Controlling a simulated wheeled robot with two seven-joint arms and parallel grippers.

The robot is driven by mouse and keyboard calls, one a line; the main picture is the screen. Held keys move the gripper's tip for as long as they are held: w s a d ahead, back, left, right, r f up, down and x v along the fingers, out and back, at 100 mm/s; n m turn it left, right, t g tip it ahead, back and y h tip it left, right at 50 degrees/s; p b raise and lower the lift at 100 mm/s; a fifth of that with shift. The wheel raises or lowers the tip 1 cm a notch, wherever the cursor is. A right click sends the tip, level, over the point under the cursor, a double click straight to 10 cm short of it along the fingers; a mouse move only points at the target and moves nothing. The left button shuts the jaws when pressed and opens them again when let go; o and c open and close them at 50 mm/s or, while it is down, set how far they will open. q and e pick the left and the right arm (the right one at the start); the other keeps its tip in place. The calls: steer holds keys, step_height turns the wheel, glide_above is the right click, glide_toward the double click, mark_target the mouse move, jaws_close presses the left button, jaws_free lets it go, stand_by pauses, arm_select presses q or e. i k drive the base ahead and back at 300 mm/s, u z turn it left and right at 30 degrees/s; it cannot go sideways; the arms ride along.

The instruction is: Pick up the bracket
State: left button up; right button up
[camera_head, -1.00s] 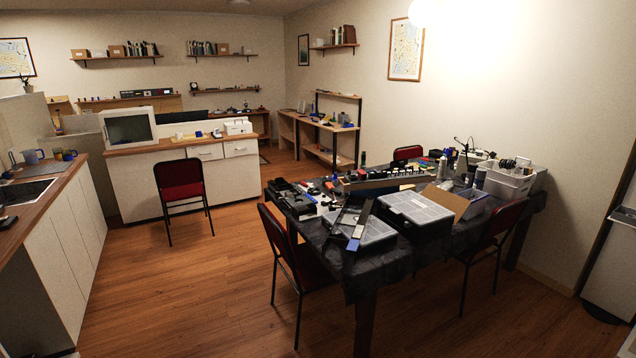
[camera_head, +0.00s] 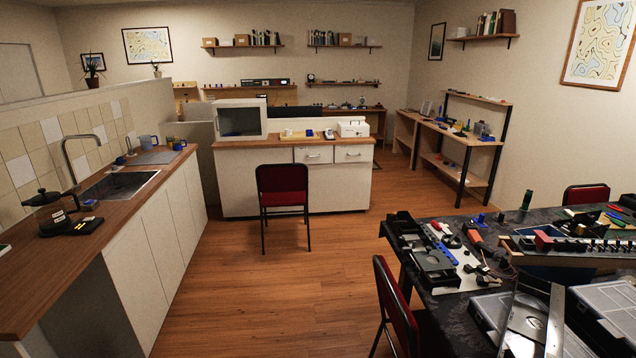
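Neither of my grippers is in view. I cannot tell for sure which thing is the bracket. The work table (camera_head: 440,322) at the right has a dark cloth and holds many small parts. Among them are a small blue part (camera_head: 478,219) near its far edge and a long blue part (camera_head: 446,250) on a pale board. They are too small to name surely. A long metal strip (camera_head: 555,322) lies over grey cases at the near end of the table.
A red chair (camera_head: 400,310) stands at the table's left side and another (camera_head: 283,188) before the white cabinet (camera_head: 240,180). A counter with a sink (camera_head: 115,188) runs along the left. The wooden floor (camera_head: 250,285) between counter and table is clear.

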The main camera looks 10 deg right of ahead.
mark_target(480, 220)
steer(key=u, duration=0.2)
steer(key=i, duration=2.35)
steer(key=z, duration=0.35)
steer(key=i, duration=2.1)
steer(key=z, duration=1.6)
steer(key=i, duration=1.3)
steer(key=z, duration=0.7)
